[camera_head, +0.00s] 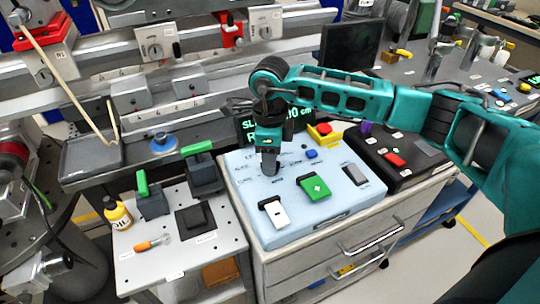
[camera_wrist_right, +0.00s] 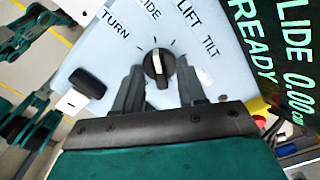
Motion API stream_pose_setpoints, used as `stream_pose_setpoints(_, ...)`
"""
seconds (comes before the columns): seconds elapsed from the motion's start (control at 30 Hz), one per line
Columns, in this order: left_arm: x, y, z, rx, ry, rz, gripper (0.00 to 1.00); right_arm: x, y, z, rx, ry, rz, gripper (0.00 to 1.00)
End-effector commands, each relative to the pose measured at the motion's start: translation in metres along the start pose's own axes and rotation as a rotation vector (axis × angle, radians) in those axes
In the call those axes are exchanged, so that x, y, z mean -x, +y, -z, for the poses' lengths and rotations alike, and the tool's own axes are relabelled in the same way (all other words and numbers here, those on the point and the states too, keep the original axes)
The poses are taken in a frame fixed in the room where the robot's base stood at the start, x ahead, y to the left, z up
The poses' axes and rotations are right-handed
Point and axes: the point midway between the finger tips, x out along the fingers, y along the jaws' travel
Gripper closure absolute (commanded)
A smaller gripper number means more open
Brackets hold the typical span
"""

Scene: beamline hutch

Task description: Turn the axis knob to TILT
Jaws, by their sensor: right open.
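The axis knob (camera_wrist_right: 158,68) is a round black knob with a white pointer line on a pale blue panel (camera_wrist_right: 88,48). In the right wrist view the pointer aims up the picture, roughly at the partly cut-off SLIDE label. TURN lies to its left; LIFT and TILT (camera_wrist_right: 211,47) lie to its right. My right gripper (camera_wrist_right: 160,88) is open, one finger on each side of the knob; I cannot tell whether they touch it. In the head view the right gripper (camera_head: 269,168) points down over the panel and hides the knob. My left gripper is not clearly seen.
The display (camera_wrist_right: 268,60) reads SLIDE 0.00 cm READY. A red-and-yellow stop button (camera_head: 323,131) stands behind. A black control box (camera_head: 392,155) sits to the right.

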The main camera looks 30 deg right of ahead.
Motion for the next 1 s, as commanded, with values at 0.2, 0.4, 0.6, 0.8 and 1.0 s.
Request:
stream_pose_setpoints(0.2, 0.0003, 0.0002, 0.0, 0.0, 0.0, 0.0, 1.0, 0.0002, 0.0002, -0.0002, 0.0, 0.0, 0.0, 0.78)
stream_pose_setpoints(0.4, 0.0015, 0.0007, -0.002, 0.001, -0.004, -0.001, 1.0, 0.0004, 0.0002, -0.0002, 0.0, 0.0, 0.0, 0.97)
stream_pose_setpoints(0.6, 0.0025, 0.001, -0.0038, 0.001, -0.008, -0.002, 1.0, 0.0005, 0.0002, -0.0002, 0.0, 0.0, -0.001, 1.0)
stream_pose_setpoints(0.8, 0.0026, 0.0009, -0.0039, 0.001, -0.008, -0.001, 1.0, 0.0005, 0.0002, -0.0003, -0.013, 0.0, -0.001, 1.0)
stream_pose_setpoints(1.0, 0.0027, 0.0007, -0.0038, 0.001, -0.008, -0.001, 1.0, 0.0006, 0.0001, -0.0003, -0.084, 0.0, 0.0, 1.0)
